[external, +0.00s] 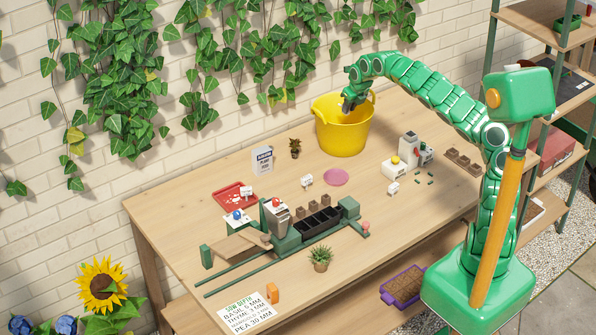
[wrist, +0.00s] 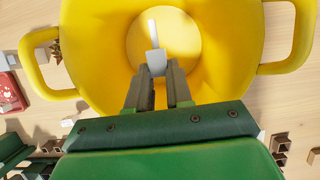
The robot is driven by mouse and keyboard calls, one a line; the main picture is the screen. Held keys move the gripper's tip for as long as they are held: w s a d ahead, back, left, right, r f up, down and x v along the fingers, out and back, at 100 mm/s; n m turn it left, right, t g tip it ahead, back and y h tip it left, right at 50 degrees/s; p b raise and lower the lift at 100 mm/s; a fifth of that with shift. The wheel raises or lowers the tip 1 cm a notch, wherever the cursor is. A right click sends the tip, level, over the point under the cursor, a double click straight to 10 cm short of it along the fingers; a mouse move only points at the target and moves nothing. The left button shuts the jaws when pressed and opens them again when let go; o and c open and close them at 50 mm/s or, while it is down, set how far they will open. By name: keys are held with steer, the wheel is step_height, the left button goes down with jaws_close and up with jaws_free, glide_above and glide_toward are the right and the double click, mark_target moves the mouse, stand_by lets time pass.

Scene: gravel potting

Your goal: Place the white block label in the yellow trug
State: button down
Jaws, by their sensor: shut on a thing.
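The yellow trug (external: 343,136) stands upright at the back of the table, with a handle on each side. In the wrist view the trug (wrist: 95,45) fills most of the picture and I look down into it. My gripper (external: 350,103) is over the trug's mouth. In the wrist view my gripper (wrist: 158,72) is shut on the white block label (wrist: 155,60), which hangs from the fingertips above the trug's floor. The label is hidden in the external view. I cannot tell how far it is from the floor.
A white sign (external: 262,160) and a small dark-potted plant (external: 295,148) stand left of the trug. A pink saucer (external: 335,177) lies in front. A grey and white device (external: 408,150) is to the right. A green tray rig (external: 310,225) fills the table's front.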

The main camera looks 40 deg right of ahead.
steer(key=shift+f, duration=0.1)
steer(key=c, duration=0.9)
jaws_free()
steer(key=shift+c, duration=0.2)
step_height(320, 180, up, 7)
